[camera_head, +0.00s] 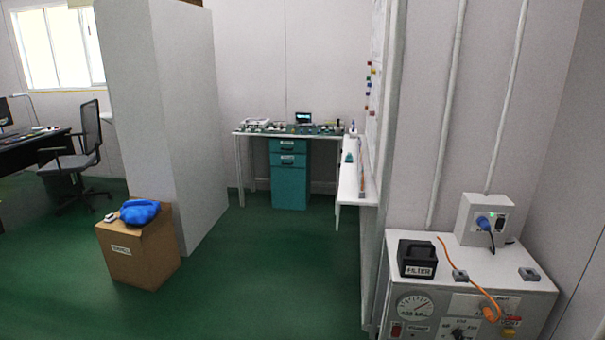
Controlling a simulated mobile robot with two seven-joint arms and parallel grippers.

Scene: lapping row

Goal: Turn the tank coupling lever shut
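A light grey machine cabinet (545,290) stands at the lower right, cut off by the bottom edge. Its front has a round gauge (414,308), knobs and labels. An orange hose (472,281) runs over its top and down the front to an orange fitting (491,313). I cannot tell whether this fitting is the tank coupling, and I cannot make out a coupling lever or its position. No tank is clearly visible. Neither of my grippers is in view.
A black box labelled FILTER (417,258) and a grey box with a blue plug (484,223) sit on the cabinet. A carton (140,255) with blue cloth (139,212) stands left, before a grey partition (165,120). Green floor (270,270) is clear between.

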